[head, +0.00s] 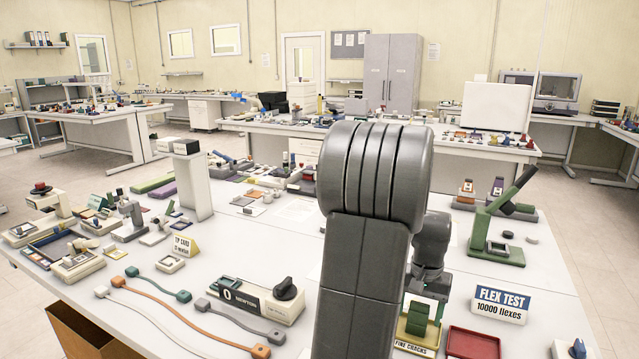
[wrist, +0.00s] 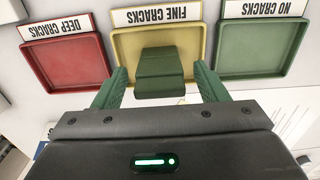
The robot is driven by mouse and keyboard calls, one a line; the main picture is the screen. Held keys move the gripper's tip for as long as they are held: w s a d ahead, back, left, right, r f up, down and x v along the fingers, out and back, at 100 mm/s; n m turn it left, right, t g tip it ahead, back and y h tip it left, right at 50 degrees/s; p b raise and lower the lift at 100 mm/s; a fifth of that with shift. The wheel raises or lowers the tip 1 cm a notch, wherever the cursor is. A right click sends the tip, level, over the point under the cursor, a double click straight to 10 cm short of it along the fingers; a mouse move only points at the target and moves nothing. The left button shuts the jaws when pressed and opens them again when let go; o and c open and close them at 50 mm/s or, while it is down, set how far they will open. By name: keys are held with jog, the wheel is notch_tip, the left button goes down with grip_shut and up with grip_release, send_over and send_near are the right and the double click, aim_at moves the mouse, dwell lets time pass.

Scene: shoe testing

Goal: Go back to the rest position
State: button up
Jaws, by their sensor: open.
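My gripper (wrist: 160,74) is open in the wrist view, its two green fingers spread wide. A dark green sample piece (wrist: 160,72) lies in the yellow tray (wrist: 120,42) labelled FINE CRACKS. The piece is between the fingers, with a visible gap on each side. In the head view my dark arm covers the middle of the table and partly hides my gripper. There, the green piece (head: 418,316) shows in the yellow tray beside the arm.
A red tray (wrist: 66,88) labelled DEEP CRACKS and a green tray (wrist: 258,74) labelled NO CRACKS flank the yellow one. A green flex-test device (head: 497,248) stands behind the FLEX TEST sign (head: 500,304). A force gauge with a knob (head: 257,297) and several straps lie left of my arm.

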jog(key=shift+f, duration=0.95)
jog(key=shift+r, duration=0.3)
notch_tip(320, 180, up, 14)
jog(key=shift+f, duration=0.25)
notch_tip(320, 180, down, 14)
jog(key=shift+f, duration=0.15)
notch_tip(320, 180, up, 3)
jog(key=shift+r+p, duration=0.1)
jog(key=shift+p, duration=0.85)
jog(key=shift+r, duration=0.3)
notch_tip(320, 180, up, 5)
jog(key=p, duration=0.2)
jog(key=shift+f+p, duration=0.1)
jog(key=shift+p, duration=0.3)
jog(key=shift+w+f, duration=0.1)
